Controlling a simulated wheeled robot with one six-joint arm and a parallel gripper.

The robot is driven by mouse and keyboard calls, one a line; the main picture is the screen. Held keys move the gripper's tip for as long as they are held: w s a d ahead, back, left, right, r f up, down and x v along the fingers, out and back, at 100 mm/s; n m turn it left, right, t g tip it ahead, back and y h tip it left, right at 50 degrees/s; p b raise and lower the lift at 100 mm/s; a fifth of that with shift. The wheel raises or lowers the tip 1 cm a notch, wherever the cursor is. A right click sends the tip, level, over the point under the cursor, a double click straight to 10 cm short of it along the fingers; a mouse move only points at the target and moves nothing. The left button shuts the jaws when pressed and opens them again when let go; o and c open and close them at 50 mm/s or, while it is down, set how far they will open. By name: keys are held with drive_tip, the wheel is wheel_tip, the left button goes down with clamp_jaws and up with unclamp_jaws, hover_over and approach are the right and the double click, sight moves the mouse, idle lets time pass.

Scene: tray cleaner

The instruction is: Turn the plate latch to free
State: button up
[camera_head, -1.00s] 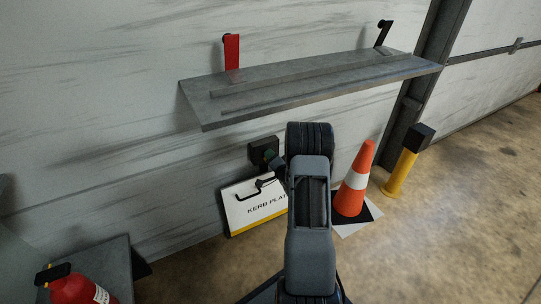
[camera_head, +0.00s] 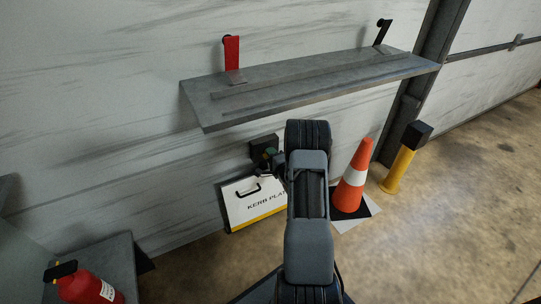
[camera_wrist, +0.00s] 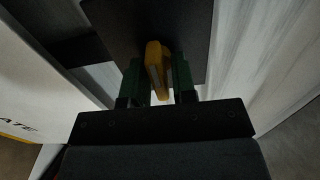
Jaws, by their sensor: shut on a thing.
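A dark square block (camera_head: 257,148) is on the wall just above the plate. In the wrist view, the yellow latch lever (camera_wrist: 154,60) stands in front of a dark panel (camera_wrist: 190,22). My gripper (camera_wrist: 157,78) is shut on the lever, its green fingers on either side. In the head view, my arm partly hides my gripper (camera_head: 270,157) and the plate's right end.
A grey shelf (camera_head: 310,88) with a red flag-like piece (camera_head: 232,52) juts from the wall above my arm. An orange cone (camera_head: 352,180) and a yellow post (camera_head: 398,171) stand to the right. A red extinguisher (camera_head: 88,288) is at lower left.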

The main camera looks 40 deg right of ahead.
idle(0.3)
drive_tip(key=o, duration=0.7)
drive_tip(key=s+p, duration=0.1)
drive_tip(key=s, duration=0.3)
drive_tip(key=s+a+p, duration=0.1)
drive_tip(key=s, duration=0.4)
drive_tip(key=s+a+p, duration=0.1)
drive_tip(key=s, duration=0.3)
drive_tip(key=shift+s+p, duration=0.3)
drive_tip(key=shift+s, duration=0.05)
